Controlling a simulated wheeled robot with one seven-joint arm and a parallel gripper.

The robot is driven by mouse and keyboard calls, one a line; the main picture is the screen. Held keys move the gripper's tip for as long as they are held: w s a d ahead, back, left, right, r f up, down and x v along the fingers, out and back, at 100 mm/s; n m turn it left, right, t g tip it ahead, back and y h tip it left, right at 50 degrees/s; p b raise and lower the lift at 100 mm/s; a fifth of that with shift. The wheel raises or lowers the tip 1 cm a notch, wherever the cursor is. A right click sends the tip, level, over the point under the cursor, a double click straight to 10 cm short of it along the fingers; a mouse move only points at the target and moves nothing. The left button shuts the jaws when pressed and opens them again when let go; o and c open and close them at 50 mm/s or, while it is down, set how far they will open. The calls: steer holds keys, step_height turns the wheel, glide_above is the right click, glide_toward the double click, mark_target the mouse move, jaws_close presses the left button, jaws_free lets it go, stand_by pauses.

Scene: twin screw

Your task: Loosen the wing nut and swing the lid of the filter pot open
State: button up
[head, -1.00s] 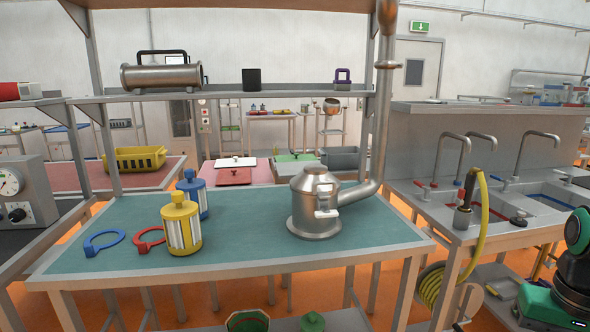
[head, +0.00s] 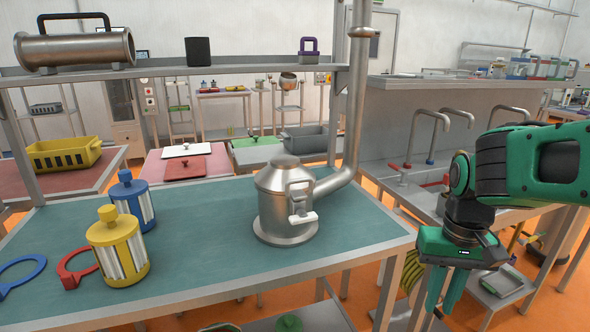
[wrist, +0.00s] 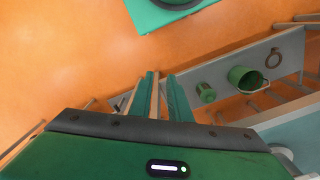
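The steel filter pot (head: 283,208) stands upright on the teal bench top, joined to a pipe at its right. Its domed lid (head: 284,176) sits down on the body and looks closed. A clasp with a pale wing nut (head: 303,218) is on the pot's front right side; its fine detail is too small to tell. My gripper (head: 441,300) hangs pointing down beyond the bench's right edge, well apart from the pot. In the wrist view my gripper (wrist: 164,80) shows a narrow gap between its green fingers, with nothing held. The pot is not seen there.
Yellow (head: 118,248) and blue (head: 133,200) filter cartridges stand at the bench's left, beside red (head: 76,270) and blue (head: 20,272) ring tools. A vertical pipe (head: 355,100) rises behind the pot. A shelf (head: 200,66) spans above. The bench in front of the pot is clear.

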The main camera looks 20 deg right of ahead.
step_height(320, 180, up, 27)
steer(key=n+t, duration=0.2)
steer(key=n, duration=2.2)
glide_above(299, 178)
steer(key=s, duration=0.3)
steer(key=f, duration=0.3)
steer(key=w+f, duration=0.1)
steer(key=f, duration=0.2)
steer(key=w+f, duration=0.1)
steer(key=f, duration=0.3)
steer(key=shift+w+f, duration=0.1)
steer(key=shift+w, duration=0.05)
jaws_close()
